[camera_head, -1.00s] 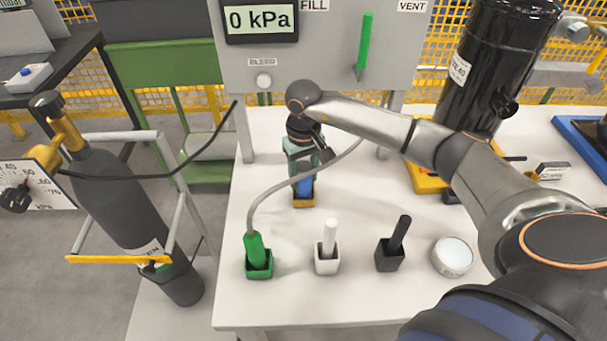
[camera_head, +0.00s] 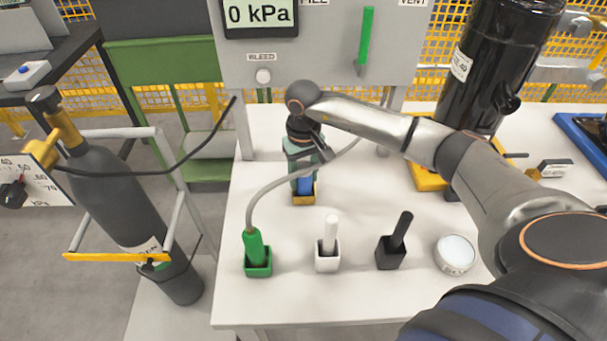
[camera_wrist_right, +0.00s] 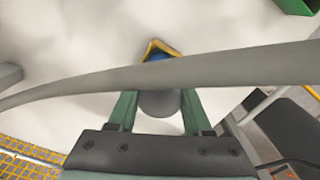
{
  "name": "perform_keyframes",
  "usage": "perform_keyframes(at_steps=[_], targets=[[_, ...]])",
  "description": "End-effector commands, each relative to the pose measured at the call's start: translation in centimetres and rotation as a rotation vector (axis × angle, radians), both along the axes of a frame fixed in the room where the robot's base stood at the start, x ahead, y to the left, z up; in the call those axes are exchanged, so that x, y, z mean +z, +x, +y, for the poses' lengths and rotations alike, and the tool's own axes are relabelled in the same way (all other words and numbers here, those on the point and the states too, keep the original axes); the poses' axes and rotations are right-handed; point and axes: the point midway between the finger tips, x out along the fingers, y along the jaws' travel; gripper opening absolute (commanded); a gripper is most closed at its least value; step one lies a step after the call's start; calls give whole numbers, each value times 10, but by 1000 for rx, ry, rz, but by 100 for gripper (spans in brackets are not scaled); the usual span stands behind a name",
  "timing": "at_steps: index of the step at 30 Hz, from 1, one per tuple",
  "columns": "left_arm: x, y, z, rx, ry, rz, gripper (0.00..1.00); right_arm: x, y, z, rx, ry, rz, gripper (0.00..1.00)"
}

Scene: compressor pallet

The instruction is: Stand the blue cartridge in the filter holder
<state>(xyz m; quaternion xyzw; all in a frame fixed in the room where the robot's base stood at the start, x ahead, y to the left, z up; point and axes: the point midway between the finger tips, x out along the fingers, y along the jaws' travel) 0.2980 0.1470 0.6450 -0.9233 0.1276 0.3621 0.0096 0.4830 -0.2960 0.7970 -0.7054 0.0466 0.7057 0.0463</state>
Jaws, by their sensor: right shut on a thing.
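The blue cartridge (camera_head: 304,185) is upright, with its lower end at the yellow filter holder (camera_head: 303,200) on the white table. I cannot tell whether it rests on the holder's bottom. My right gripper (camera_head: 303,170) is shut on the cartridge's upper part from above. In the right wrist view, the green fingers (camera_wrist_right: 160,104) are on both sides of the cartridge's grey end. A bit of blue (camera_wrist_right: 160,57) shows inside the yellow holder rim (camera_wrist_right: 152,45), and a grey hose hides part of this. My left gripper is not in view.
A grey hose (camera_head: 262,190) arcs past my gripper from the green nozzle (camera_head: 254,247) in its green holder. White (camera_head: 327,258) and black (camera_head: 390,257) holders and a round tin (camera_head: 456,253) stand in front. A black tank (camera_head: 495,70) stands behind, right.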

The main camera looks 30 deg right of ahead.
Motion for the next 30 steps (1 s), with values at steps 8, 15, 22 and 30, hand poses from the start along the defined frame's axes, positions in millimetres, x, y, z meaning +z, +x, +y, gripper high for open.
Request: perform_keyframes(at_steps=[8, 15, 22, 30], targets=[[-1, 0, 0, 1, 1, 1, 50, 0, 0, 0, -1, 0, -1, 78], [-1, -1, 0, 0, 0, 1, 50, 0, 0, 0, 0, 1, 0, 84], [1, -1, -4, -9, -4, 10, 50, 5, 1, 0, 0, 1, -3, 84], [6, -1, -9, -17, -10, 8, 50, 64, 2, 0, 0, 0, -6, 84]])
